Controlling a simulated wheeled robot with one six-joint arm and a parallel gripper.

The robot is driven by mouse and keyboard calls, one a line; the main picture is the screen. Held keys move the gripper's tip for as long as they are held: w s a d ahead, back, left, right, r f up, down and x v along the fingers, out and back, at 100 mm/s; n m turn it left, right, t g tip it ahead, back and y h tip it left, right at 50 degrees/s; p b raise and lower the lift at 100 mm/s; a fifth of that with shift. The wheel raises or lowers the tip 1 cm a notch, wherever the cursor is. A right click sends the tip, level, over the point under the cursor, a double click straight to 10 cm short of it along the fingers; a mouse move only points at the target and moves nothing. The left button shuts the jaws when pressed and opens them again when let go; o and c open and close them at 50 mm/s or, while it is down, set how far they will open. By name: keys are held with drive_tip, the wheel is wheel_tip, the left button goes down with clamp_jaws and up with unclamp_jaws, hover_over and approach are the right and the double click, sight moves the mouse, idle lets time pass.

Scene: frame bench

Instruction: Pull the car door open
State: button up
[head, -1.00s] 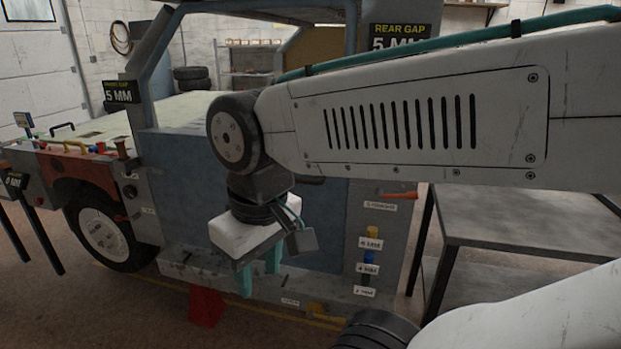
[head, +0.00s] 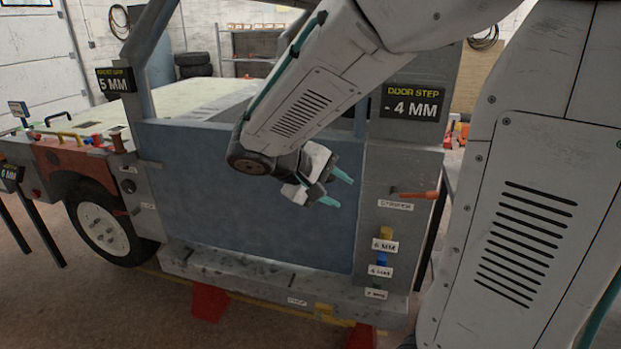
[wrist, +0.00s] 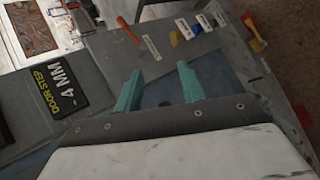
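The car door is a flat blue-grey panel (head: 240,200) set in the grey body frame, and it looks shut. My gripper (head: 337,189) is in front of the door's upper right part, near the rear edge. Its two teal fingers point right and are apart, with nothing seen held. In the wrist view, my gripper (wrist: 158,88) shows the blue door (wrist: 165,92) between and behind its fingers. A small dark piece shows low between the fingers; I cannot tell whether it is the handle. No handle shows clearly in the head view.
The rear pillar (head: 400,165) carries a DOOR STEP -4 MM sign (head: 412,104), an orange-handled tool (head: 414,195) and labelled coloured gauges (head: 382,257). The sill (head: 270,273) runs below the door, with red stands (head: 210,302) under it. Floor in front is open.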

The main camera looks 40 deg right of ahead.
drive_tip(key=w+f+n+t+h, duration=0.2)
drive_tip(key=w+f+t, duration=0.1)
drive_tip(key=w, duration=0.6)
drive_tip(key=w+f+n+t+h, duration=0.2)
drive_tip(key=w+f+h, duration=0.15)
drive_tip(key=w, duration=0.45)
drive_tip(key=shift+y, duration=0.35)
drive_tip(key=x, duration=0.7)
drive_tip(key=shift+w+d+f, duration=0.1)
drive_tip(key=shift+w+d, duration=0.05)
clamp_jaws()
